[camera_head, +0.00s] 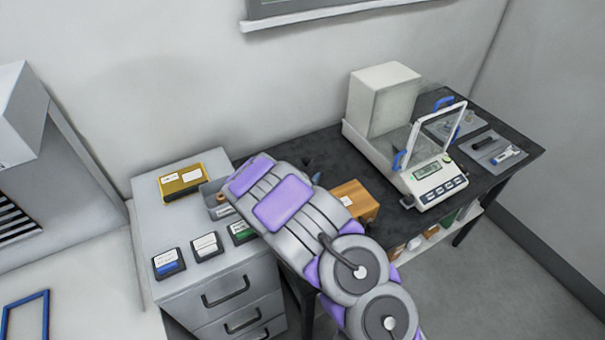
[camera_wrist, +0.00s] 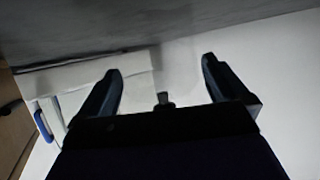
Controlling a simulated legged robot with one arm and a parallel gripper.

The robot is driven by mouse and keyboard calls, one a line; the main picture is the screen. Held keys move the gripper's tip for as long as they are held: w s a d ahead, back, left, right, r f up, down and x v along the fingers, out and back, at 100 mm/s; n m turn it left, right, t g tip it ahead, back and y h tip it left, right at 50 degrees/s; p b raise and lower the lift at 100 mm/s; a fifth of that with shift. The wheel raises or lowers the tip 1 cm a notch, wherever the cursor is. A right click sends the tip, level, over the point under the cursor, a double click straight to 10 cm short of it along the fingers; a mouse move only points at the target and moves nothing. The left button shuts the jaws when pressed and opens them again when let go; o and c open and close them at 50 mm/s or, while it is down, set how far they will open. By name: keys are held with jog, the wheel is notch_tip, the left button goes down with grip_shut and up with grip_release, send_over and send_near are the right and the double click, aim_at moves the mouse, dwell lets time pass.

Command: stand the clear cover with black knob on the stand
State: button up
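My gripper (camera_wrist: 161,67) is open, its two dark fingers spread apart in the wrist view. A small black knob (camera_wrist: 163,98) shows between the fingers, near their bases, with a faint pale, see-through shape around it. This looks like the clear cover, but its outline is too blurred to tell. No finger visibly touches the knob. In the head view my arm covers the middle of the scene, and I cannot make out the clear cover there. I cannot pick out the stand in either view.
A white balance (camera_head: 438,186) with a tall pale box and blue-handled frame stands on the dark table (camera_head: 425,224). Two grey mats with small items lie right of it. A wooden box (camera_head: 354,199) sits beside my arm. A drawer cabinet (camera_head: 215,289) stands at left.

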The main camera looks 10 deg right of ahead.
jog(key=shift+a, duration=0.45)
jog(key=shift+r, duration=0.5)
jog(key=p+v, duration=0.1)
jog(key=v, duration=0.5)
jog(key=shift+s+r, duration=0.25)
jog(key=shift+r, duration=0.05)
jog(key=shift+s+a+r, duration=0.1)
jog(key=shift+s+a, duration=0.1)
jog(key=shift+s, duration=0.15)
jog(key=shift+d, duration=0.15)
jog(key=shift+r, duration=0.1)
